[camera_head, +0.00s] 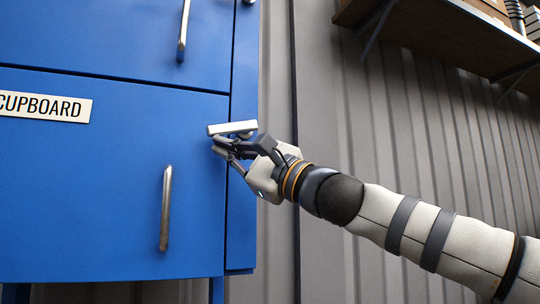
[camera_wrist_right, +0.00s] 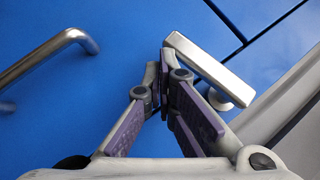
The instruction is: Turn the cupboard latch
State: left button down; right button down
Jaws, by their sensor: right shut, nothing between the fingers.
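The blue cupboard (camera_head: 90,190) fills the left of the head view, with a white "CUPBOARD" label (camera_head: 45,107) on its door. The latch (camera_head: 232,127) is a silver bar near the door's right edge, lying about level across the gap to the side panel. It also shows in the right wrist view (camera_wrist_right: 208,68). My right gripper (camera_head: 220,148) is shut and empty, just under the latch. In the right wrist view its fingertips (camera_wrist_right: 167,62) are close to the bar's left end; I cannot tell if they touch. My left gripper is out of view.
A vertical door handle (camera_head: 166,208) stands out left of the gripper, also in the wrist view (camera_wrist_right: 50,55). Another handle (camera_head: 184,28) is on the upper door. A wooden shelf (camera_head: 450,35) hangs at the upper right on a grey corrugated wall (camera_head: 420,130).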

jog(key=shift+s+a+r, duration=0.1)
jog(key=shift+a+r, duration=0.2)
jog(key=shift+a, duration=0.1)
dwell(0.3)
